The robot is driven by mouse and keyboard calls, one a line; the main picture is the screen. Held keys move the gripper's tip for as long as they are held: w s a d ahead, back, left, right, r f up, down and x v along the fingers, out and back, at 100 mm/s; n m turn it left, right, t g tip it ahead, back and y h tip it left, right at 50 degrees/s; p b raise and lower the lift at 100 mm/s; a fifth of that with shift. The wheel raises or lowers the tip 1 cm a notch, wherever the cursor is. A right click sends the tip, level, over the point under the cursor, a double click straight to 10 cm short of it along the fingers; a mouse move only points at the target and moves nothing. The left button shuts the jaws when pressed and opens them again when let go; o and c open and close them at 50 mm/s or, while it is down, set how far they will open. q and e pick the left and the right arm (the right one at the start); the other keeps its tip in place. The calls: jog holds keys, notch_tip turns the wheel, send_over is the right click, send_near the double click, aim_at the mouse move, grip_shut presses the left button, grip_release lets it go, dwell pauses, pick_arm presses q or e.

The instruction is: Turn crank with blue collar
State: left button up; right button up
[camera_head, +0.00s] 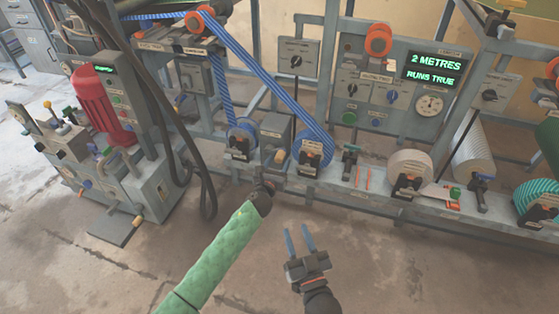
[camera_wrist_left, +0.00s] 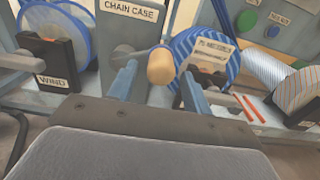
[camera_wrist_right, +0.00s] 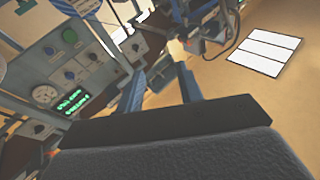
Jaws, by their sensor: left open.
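A crank with a rounded wooden handle (camera_wrist_left: 160,66) projects from the grey chain case (camera_wrist_left: 118,32). The handle also shows in the head view (camera_head: 280,157). My right gripper (camera_head: 299,240) is open and empty over the bare floor.
A cream roll (camera_head: 408,168) stands to the right. A red-motor machine (camera_head: 100,105) with another wooden handle (camera_head: 137,221) stands left. A green display (camera_head: 434,69) reads "2 METRES RUNS TRUE". The front floor is clear.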

pick_arm(q)
jog(key=shift+x, duration=1.25)
pick_arm(e)
jog(key=shift+d+r+t, duration=0.1)
jog(key=shift+r+t, duration=0.5)
jog(key=shift+r, duration=1.15)
pick_arm(q)
jog(key=shift+c, duration=0.4)
grip_shut()
pick_arm(e)
jog(key=shift+f, duration=0.1)
